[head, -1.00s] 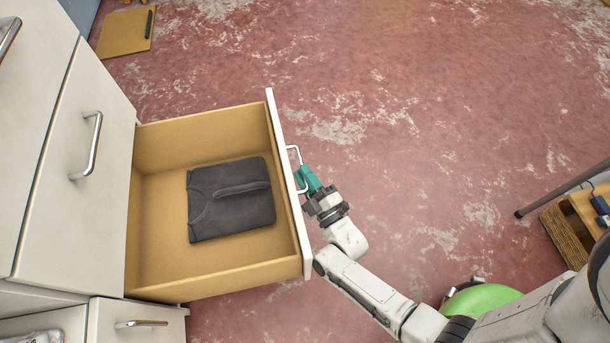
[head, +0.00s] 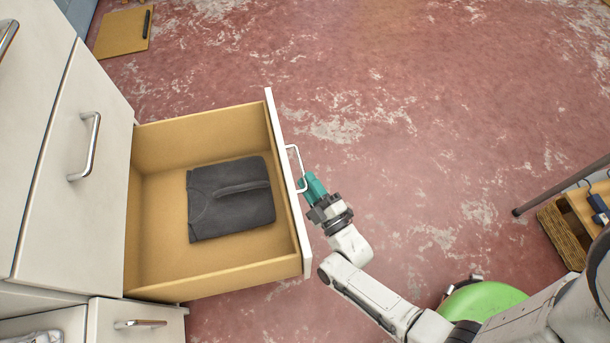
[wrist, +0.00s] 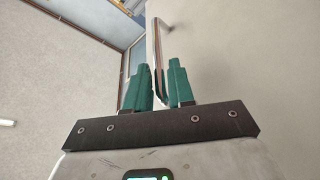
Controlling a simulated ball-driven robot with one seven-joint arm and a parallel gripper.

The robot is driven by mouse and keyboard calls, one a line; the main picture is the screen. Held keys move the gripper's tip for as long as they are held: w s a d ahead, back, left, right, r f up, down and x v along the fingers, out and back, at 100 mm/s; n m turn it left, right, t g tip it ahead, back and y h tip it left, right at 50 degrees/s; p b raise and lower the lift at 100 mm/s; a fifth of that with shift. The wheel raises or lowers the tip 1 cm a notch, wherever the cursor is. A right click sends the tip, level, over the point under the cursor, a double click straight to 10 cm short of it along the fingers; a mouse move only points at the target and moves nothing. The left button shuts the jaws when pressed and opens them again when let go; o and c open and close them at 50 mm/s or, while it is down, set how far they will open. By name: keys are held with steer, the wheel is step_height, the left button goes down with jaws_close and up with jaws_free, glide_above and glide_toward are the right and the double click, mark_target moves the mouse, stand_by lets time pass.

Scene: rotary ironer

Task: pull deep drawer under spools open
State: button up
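The deep drawer (head: 215,279) stands pulled well out of the white cabinet in the head view. Its front panel (head: 285,170) carries a pale bar handle (head: 297,160). A folded dark garment (head: 230,199) lies inside on the drawer floor. My gripper (head: 309,180) has teal fingers and is just outside the drawer front, at the near end of the handle. In the wrist view my gripper (wrist: 158,67) has its fingers apart, with the handle (wrist: 154,45) showing in the gap between them. I cannot tell whether a finger touches the handle. No spools are in view.
The cabinet has another closed drawer front (head: 60,175) on the left and a lower drawer (head: 137,324) below. A brown board (head: 120,33) lies on the floor at the far left. A wooden stand (head: 563,232) is at the right. The red floor between is clear.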

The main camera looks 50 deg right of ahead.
steer(key=v, duration=0.8)
steer(key=shift+s+p, duration=0.15)
steer(key=shift+p, duration=0.25)
